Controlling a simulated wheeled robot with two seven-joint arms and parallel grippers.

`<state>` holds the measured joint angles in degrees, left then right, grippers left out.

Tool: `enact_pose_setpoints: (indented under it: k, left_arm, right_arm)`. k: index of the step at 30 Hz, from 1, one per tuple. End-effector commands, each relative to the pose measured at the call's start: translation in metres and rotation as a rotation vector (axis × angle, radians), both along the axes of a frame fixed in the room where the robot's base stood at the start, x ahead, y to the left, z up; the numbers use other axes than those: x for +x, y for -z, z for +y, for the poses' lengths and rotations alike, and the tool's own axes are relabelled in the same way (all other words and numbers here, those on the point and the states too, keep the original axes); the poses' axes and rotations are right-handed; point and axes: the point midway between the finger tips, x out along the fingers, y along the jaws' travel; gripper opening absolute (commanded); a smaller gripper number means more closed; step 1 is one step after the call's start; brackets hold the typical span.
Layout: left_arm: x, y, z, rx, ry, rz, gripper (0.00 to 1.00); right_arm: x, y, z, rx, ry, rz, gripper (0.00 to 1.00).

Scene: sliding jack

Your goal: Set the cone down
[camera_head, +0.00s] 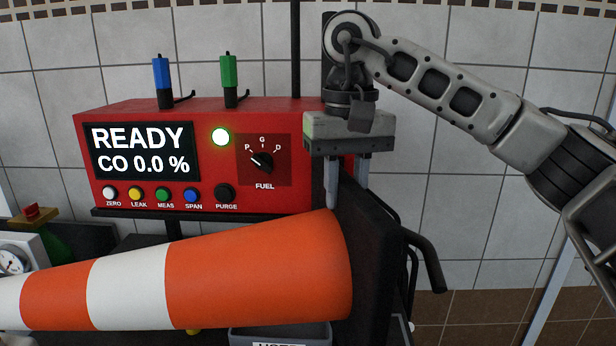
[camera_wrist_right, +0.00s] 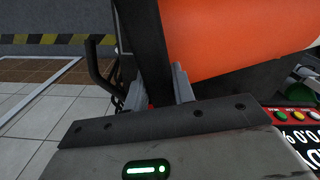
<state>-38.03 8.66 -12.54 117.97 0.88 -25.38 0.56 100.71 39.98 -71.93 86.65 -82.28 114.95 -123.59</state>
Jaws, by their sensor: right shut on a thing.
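The orange and white striped cone (camera_head: 255,270) lies on its side in the head view, its narrow end to the left and running out of frame. Its dark square base (camera_head: 375,270) stands on edge at the right. My right gripper (camera_head: 347,190) comes from above, shut on the upper edge of that base, one finger on each side. The right wrist view shows the fingers (camera_wrist_right: 160,85) around the dark base (camera_wrist_right: 143,40), with the orange cone body (camera_wrist_right: 230,40) beside it. What lies under the cone is mostly hidden. My left gripper is not in view.
A red analyser (camera_head: 215,120) reading "READY CO 0.0 %" stands behind the cone, with blue (camera_head: 162,75) and green (camera_head: 229,75) handles on top. A grey bin (camera_head: 280,335) is below the cone. A gauge (camera_head: 12,262) is at left.

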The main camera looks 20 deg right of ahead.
Motion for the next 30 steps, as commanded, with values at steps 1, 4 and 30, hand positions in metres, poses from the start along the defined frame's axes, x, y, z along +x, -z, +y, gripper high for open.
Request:
enact_pose_setpoints:
  k: [1,4,30]
  left_arm:
    - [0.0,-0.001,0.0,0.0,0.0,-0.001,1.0]
    - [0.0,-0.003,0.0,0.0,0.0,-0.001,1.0]
    - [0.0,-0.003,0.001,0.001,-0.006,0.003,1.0]
  right_arm:
    - [-0.001,0.001,-0.011,0.01,0.005,-0.008,0.0]
    - [-0.003,0.018,-0.023,0.008,0.003,-0.007,0.0]
    - [-0.007,0.09,-0.056,0.01,0.002,-0.011,0.0]
